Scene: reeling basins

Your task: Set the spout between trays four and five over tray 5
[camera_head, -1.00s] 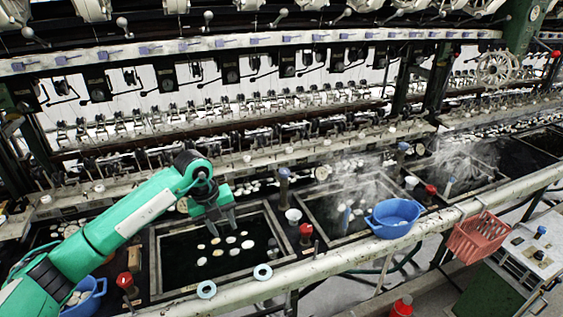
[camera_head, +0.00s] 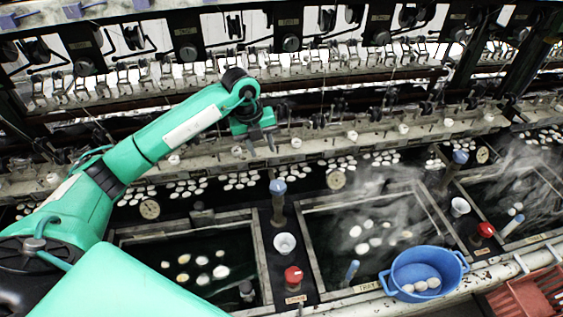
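My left gripper (camera_head: 260,146) is open and empty, its two fingers pointing down in front of the pale ledge behind the basins. A blue-capped spout post (camera_head: 279,205) stands between the left tray (camera_head: 259,255) and the middle tray (camera_head: 312,256), below and right of the gripper and apart from it. A second blue-capped post (camera_head: 459,165) stands between the middle tray and the right tray (camera_head: 474,210). The tray numbers are too small to read, so I cannot tell which post is between four and five. My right gripper is out of view.
A white cup (camera_head: 285,243) and a red knob (camera_head: 293,274) stand in front of the nearer post. A blue basin (camera_head: 424,262) with several cocoons sits at the middle tray's front edge. A red basket (camera_head: 530,296) is at lower right. Steam drifts over the right trays.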

